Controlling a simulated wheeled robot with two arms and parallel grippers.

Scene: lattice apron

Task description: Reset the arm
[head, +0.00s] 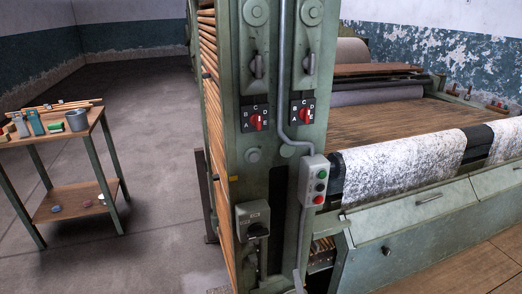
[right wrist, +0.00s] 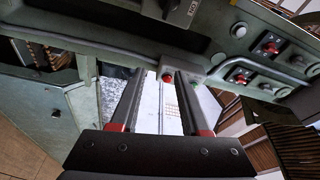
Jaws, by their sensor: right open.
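My right gripper (right wrist: 158,78) shows in the right wrist view as two dark parallel fingers, spread apart with nothing held between them. In the head view the same box (head: 314,181), with red and green buttons, hangs on a bent conduit on the green machine frame (head: 233,150). I cannot make out my right gripper clearly in the head view. My left gripper is not in view.
Two red rotary selectors (head: 256,122) sit on the machine frame, with a grey switch box (head: 253,222) below. Open floor lies between.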

